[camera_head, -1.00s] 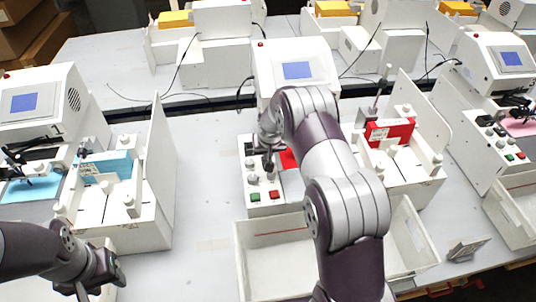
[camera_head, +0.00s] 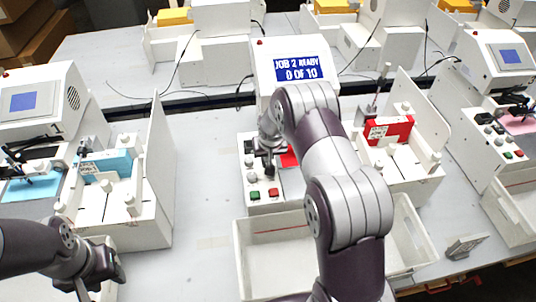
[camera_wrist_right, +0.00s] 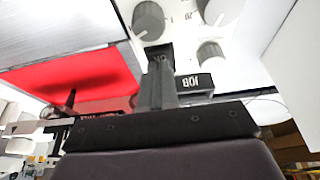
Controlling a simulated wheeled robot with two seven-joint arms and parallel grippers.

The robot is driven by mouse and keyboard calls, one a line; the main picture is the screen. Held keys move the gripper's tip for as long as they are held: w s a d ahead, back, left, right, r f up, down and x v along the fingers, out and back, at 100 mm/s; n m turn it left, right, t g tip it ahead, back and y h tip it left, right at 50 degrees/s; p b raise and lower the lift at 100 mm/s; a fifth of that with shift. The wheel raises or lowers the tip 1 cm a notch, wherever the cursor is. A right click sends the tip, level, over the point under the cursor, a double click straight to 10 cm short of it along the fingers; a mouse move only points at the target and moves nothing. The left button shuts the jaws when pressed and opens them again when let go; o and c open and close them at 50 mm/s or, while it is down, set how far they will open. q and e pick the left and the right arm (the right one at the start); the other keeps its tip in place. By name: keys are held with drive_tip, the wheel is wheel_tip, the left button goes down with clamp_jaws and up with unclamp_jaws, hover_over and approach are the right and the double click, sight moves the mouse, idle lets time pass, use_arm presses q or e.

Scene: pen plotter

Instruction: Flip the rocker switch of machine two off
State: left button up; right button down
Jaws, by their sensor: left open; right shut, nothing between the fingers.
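The middle machine (camera_head: 295,85) has a lit screen (camera_head: 301,69) reading "JOB 2 READY 0 OF 10". Its control panel (camera_head: 263,208) carries dark switches (camera_head: 249,147), grey knobs, a green button (camera_head: 254,195) and a red button (camera_head: 273,192). My right gripper (camera_head: 268,170) is shut and empty, pointing down at this panel. In the right wrist view its fingers (camera_wrist_right: 157,85) are close to a black switch marked "JOB" (camera_wrist_right: 193,84) and another dark piece with lettering, partly hidden behind the fingertips. I cannot tell whether they touch. My left gripper (camera_head: 100,284) is open at the lower left.
Grey knobs (camera_wrist_right: 148,20) stand near the right fingers. A red sheet (camera_wrist_right: 75,80) lies beside the panel. A white bin (camera_head: 275,232) is in front of the machine. Similar machines stand left (camera_head: 38,100) and right (camera_head: 497,65).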

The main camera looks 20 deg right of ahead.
wheel_tip(320, 180, up, 4)
drive_tip(key=shift+s+r+p, duration=0.1)
drive_tip(key=shift+p, duration=1.1)
drive_tip(key=shift+s+a+r+b, duration=0.15)
drive_tip(key=shift+s+r+b, duration=0.4)
drive_tip(key=shift+b, duration=0.55)
drive_tip(key=shift+d+b+v, duration=0.35)
drive_tip(key=shift+b+v, duration=0.65)
drive_tip(key=shift+v, duration=3.2)
use_arm(q)
wheel_tip(320, 180, down, 11)
drive_tip(key=b, duration=1)
use_arm(e)
drive_tip(key=p+x, duration=0.1)
drive_tip(key=x, duration=0.3)
drive_tip(key=p+x, duration=0.1)
drive_tip(key=x, duration=0.4)
drive_tip(key=w+p+x, duration=0.1)
drive_tip(key=p+x, duration=0.1)
drive_tip(key=x, duration=0.2)
drive_tip(key=shift+w+a, duration=0.15)
use_arm(q)
wheel_tip(320, 180, up, 4)
drive_tip(key=shift+f, duration=0.1)
use_arm(e)
drive_tip(key=shift+f, duration=0.45)
